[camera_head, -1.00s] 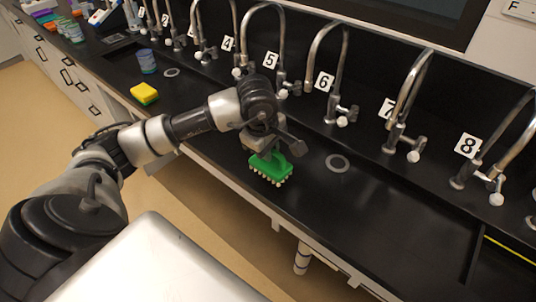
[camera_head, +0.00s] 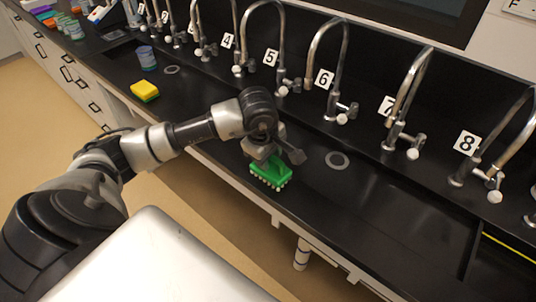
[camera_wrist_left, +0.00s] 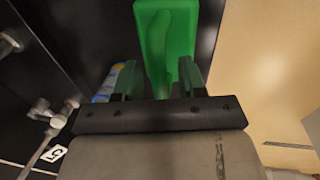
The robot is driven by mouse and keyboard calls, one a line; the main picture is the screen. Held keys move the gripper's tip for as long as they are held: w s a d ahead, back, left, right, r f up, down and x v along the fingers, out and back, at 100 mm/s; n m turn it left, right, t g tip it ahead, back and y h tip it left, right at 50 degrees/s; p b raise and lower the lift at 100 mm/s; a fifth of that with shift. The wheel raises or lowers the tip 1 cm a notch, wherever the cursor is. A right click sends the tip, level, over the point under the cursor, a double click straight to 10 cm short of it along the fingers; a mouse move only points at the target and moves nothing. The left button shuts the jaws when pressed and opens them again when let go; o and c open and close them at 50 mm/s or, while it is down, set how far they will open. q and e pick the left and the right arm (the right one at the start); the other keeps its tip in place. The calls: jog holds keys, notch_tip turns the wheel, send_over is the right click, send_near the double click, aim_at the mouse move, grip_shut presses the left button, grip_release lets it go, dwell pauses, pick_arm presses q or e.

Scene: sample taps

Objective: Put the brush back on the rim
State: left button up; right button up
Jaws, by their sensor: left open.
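The green brush (camera_head: 270,173) with pale bristles sits bristles down on the black front rim (camera_head: 322,225) of the counter, near taps 5 and 6. My left gripper (camera_head: 271,158) is directly above it, its fingers around the handle. In the left wrist view the green brush (camera_wrist_left: 160,40) lies between the two fingers of my left gripper (camera_wrist_left: 160,82). The fingers are open, with a gap showing on each side of the handle. Part of the brush top is hidden by the gripper in the head view. My right gripper is not in view.
A yellow sponge (camera_head: 145,91) and a blue-grey cup (camera_head: 147,58) stand further left. Numbered taps, such as tap 6 (camera_head: 331,80), line the back. The rim right of the brush is clear.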

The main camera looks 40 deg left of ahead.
aim_at(262, 171)
pick_arm(q)
jog(key=shift+r, duration=0.35)
notch_tip(262, 171, up, 11)
jog(key=s+b, duration=0.1)
jog(key=s, duration=0.1)
jog(key=shift+s+r+b, duration=0.2)
jog(key=shift+b, duration=0.2)
